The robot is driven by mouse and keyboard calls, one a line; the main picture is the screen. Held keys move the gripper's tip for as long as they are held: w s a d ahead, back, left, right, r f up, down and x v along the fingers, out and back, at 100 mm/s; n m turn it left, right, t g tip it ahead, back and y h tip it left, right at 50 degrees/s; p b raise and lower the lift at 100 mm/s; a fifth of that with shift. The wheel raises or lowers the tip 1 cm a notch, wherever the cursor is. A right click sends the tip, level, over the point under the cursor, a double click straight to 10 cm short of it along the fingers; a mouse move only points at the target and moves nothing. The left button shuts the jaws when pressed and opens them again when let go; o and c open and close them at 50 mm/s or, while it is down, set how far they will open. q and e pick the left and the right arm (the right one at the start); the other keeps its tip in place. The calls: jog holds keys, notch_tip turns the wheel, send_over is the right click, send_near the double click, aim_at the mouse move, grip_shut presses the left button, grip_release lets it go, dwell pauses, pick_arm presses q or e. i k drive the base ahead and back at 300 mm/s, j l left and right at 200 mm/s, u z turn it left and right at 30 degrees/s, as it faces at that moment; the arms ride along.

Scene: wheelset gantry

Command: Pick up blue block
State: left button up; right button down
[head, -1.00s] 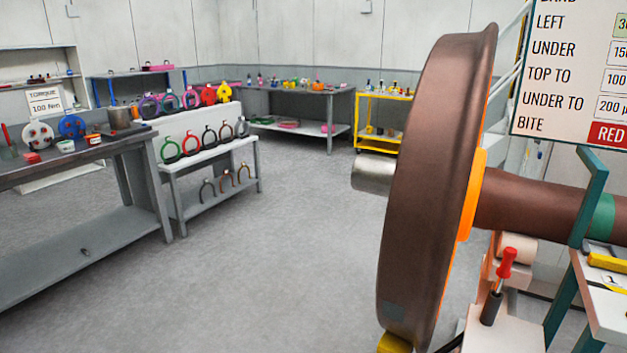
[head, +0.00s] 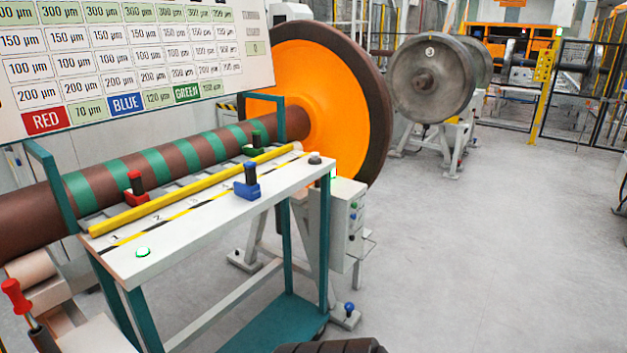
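The blue block (head: 247,189) stands upright on the white top of a bench (head: 210,211) with teal legs. It has a dark knob or handle on top. It sits on the near side of a long yellow bar (head: 190,190), close to a black-and-yellow line, toward the right half of the bench. Nothing touches it from above.
A red block (head: 137,190) and a green block (head: 252,145) stand beyond the bar, by the striped axle (head: 160,168). A large orange-faced wheel (head: 335,95) rises behind the bench. A control box (head: 343,220) stands at its right end. Floor at right is clear.

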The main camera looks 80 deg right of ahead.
aim_at(248, 187)
jog(key=z, duration=2.2)
